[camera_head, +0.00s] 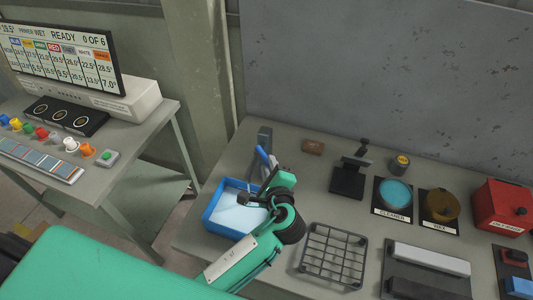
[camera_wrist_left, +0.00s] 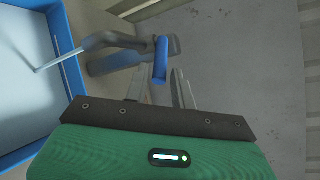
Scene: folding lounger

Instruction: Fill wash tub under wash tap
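The blue wash tub (camera_head: 209,216) sits at the left end of the bench with pale water in it. It also fills the left of the left wrist view (camera_wrist_left: 62,45). The grey wash tap (camera_head: 265,137) stands behind it with a blue lever (camera_head: 262,156). In the left wrist view, the tap's spout (camera_wrist_left: 100,40) reaches over the tub, and a thin pale line like a water stream runs from its end. My left gripper (camera_head: 270,181) is at the tap; its fingers (camera_wrist_left: 161,84) are apart, with the blue lever (camera_wrist_left: 162,58) at their tips. Contact is unclear. My right gripper is out of view.
A wire rack (camera_head: 333,254), a black stand (camera_head: 348,180), a cleaner dish (camera_head: 396,192), a wax dish (camera_head: 440,205) and a red box (camera_head: 503,208) stand to the right. A separate table with a display (camera_head: 62,58) is at the left.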

